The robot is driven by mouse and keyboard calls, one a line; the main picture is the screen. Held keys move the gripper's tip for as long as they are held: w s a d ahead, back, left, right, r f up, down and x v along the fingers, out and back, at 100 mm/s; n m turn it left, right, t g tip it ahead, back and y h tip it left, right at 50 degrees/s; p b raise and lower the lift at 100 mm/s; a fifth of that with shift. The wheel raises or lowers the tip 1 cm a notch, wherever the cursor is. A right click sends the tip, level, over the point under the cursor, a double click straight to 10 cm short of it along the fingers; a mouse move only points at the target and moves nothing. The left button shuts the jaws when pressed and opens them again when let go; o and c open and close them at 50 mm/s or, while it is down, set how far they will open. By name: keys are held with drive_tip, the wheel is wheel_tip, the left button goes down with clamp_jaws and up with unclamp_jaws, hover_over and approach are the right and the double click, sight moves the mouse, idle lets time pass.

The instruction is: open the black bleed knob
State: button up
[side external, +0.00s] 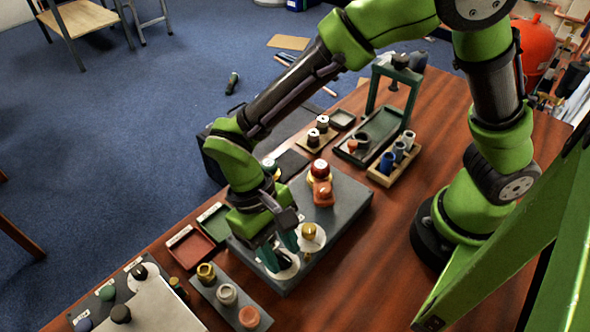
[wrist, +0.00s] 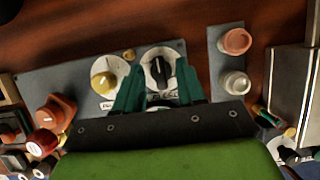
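The black bleed knob (wrist: 160,70) sits on a round white dial plate at the near end of a grey manifold block (side external: 343,215). In the wrist view its pointer stands roughly along the picture's vertical. My gripper (wrist: 159,80) points down over this dial, with its teal fingers apart on the left and right of the knob. I cannot tell whether they touch it. In the side view my gripper (side external: 281,250) hides the knob, and only part of its white dial (side external: 287,271) shows.
A brass knob (side external: 309,231) on its own white dial stands close beside my gripper. An orange valve with a red cap (side external: 322,192) is farther along the block. A grey strip with several fittings (side external: 228,295), a red tray (side external: 190,248) and a green tray (side external: 214,222) lie nearby.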

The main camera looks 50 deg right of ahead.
clamp_jaws()
drive_tip(key=shift+m, duration=0.3)
drive_tip(key=m+y, duration=0.1)
drive_tip(key=m, duration=0.2)
drive_tip(key=shift+d+m+y, duration=0.15)
drive_tip(key=shift+m+y, duration=0.25)
drive_tip(key=m+t+y, duration=0.1)
drive_tip(key=m, duration=0.3)
drive_tip(key=shift+s+d+m, duration=0.1)
drive_tip(key=shift+m, duration=0.2)
drive_tip(key=m, duration=0.2)
drive_tip(key=m+t+y, duration=0.1)
drive_tip(key=m, duration=0.1)
drive_tip(key=shift+s+t, duration=0.1)
drive_tip(key=shift+t, duration=0.2)
drive_tip(key=shift+s+m+t+y, duration=0.15)
drive_tip(key=shift+m+t, duration=0.3)
drive_tip(key=shift+m, duration=0.75)
drive_tip(key=shift+w+m+t+y, duration=0.1)
drive_tip(key=shift+m+t+y, duration=0.25)
drive_tip(key=shift+m, duration=0.85)
unclamp_jaws()
